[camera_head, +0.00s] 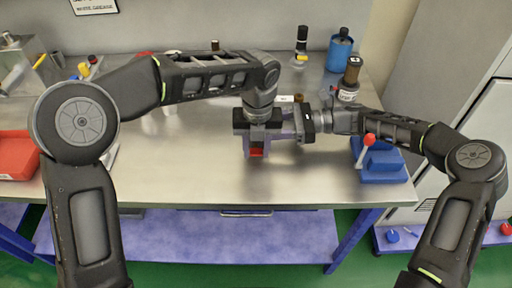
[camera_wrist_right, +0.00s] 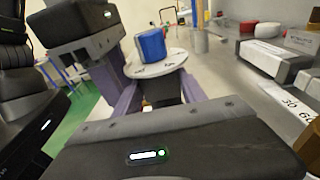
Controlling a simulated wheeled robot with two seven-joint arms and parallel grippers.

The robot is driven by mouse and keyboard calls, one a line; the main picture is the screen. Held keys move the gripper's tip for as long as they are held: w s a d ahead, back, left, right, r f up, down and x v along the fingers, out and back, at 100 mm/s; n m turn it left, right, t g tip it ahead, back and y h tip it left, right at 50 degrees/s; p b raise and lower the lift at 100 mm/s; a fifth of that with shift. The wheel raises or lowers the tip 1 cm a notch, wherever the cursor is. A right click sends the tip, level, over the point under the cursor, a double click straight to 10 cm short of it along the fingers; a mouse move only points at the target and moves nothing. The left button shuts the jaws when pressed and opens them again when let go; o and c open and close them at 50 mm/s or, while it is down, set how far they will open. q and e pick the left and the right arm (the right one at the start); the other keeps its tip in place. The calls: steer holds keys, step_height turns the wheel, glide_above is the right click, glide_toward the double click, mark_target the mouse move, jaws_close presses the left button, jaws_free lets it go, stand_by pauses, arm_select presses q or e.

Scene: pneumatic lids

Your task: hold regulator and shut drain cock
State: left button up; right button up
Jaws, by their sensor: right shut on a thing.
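The regulator (camera_wrist_right: 165,90) shows in the right wrist view as a dark body under a pale round disc with a blue knob. It is between the purple fingers of my right gripper (camera_wrist_right: 158,98), which is shut on it. In the head view my right gripper (camera_head: 298,124) reaches in from the right, and the grippers hide most of the regulator. My left gripper (camera_head: 257,143) points down just left of it, close by. A small red part (camera_head: 256,152) shows at its fingertips. I cannot tell whether this is the drain cock, or whether the left jaws are closed on it.
A blue block with a red-knobbed lever (camera_head: 384,164) stands right of the grippers on the metal table (camera_head: 190,180). Bottles and a blue canister (camera_head: 340,52) stand at the back. A red tray (camera_head: 16,158) is at the left. The table's front middle is clear.

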mark_target(257, 155)
arm_select(q)
steer(key=o, duration=0.3)
arm_select(e)
steer(key=shift+f, duration=0.25)
arm_select(q)
steer(key=shift+r, duration=0.1)
step_height(257, 155, up, 7)
steer(key=shift+d+r, duration=0.1)
steer(key=shift+r, duration=0.05)
arm_select(e)
steer(key=o, duration=0.9)
steer(key=shift+c, duration=0.2)
steer(key=o, duration=0.5)
steer(key=shift+r, duration=0.15)
steer(key=shift+d, duration=0.1)
